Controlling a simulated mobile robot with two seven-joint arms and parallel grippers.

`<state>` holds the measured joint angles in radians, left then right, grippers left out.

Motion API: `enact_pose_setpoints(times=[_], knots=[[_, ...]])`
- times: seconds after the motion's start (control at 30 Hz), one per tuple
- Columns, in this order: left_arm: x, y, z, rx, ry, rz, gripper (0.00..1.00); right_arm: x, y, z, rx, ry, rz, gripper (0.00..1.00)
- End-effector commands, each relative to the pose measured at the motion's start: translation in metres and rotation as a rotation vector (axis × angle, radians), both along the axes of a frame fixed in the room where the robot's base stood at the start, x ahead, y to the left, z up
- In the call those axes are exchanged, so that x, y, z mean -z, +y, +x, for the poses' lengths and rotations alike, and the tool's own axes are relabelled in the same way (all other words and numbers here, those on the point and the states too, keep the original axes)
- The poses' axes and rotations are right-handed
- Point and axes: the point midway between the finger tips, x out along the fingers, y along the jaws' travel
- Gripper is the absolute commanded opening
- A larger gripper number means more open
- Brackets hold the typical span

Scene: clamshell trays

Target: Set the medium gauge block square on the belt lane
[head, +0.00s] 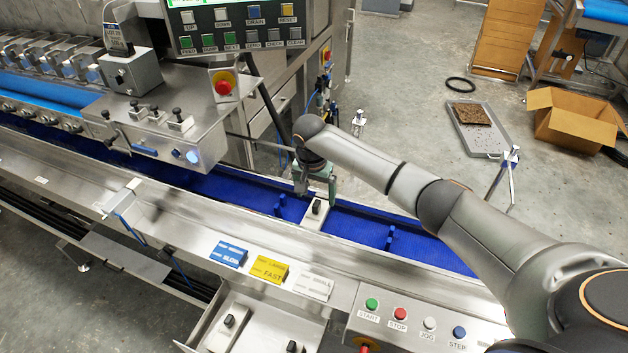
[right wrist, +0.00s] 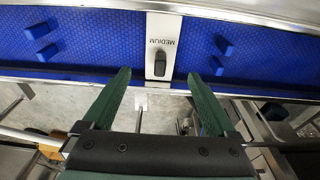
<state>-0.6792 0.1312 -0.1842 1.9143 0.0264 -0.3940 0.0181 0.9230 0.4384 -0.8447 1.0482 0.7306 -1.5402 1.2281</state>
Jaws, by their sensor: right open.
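The medium gauge block (head: 315,216) is a pale metal plate with a black knob. It lies across the blue belt lane (head: 355,222) below my right gripper (head: 316,190). In the right wrist view the block (right wrist: 162,28), marked MEDIUM, looks square to the lane, spanning it between the rails. The right gripper (right wrist: 163,80) is open, its green fingers apart and to either side of the knob, holding nothing. Whether the fingertips are level with the knob cannot be told. My left gripper is not in view.
Two other knobbed blocks (head: 229,321) sit in a tray at the front. Blue, yellow and white cards (head: 269,269) lie on the front rail. Blue pegs (head: 390,237) stand on the belt on both sides of the block. A machine housing (head: 165,110) overhangs the lane at left.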

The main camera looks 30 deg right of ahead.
Motion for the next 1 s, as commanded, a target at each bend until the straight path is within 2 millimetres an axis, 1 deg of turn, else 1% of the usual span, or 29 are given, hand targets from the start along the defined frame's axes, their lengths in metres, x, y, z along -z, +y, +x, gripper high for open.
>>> enact_pose_setpoints(times=[0.3, 0.4, 0.5, 0.6, 0.7, 1.0], knots=[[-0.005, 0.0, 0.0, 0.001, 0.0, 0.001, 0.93, -0.067, 0.007, -0.005, -0.002, -0.005, 0.002, 0.92], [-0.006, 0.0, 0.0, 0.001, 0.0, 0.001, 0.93, -0.088, 0.01, -0.007, -0.002, -0.004, 0.002, 0.92], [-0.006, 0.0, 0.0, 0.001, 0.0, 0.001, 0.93, -0.104, 0.012, -0.009, -0.002, -0.003, 0.003, 0.92], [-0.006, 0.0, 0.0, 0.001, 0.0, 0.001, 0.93, -0.115, 0.013, -0.01, -0.001, -0.002, 0.002, 0.92], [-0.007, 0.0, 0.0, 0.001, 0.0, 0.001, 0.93, -0.121, 0.014, -0.011, -0.001, -0.001, 0.002, 0.92], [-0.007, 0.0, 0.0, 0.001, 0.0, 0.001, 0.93, -0.123, 0.014, -0.012, -0.001, 0.0, 0.001, 0.92]])
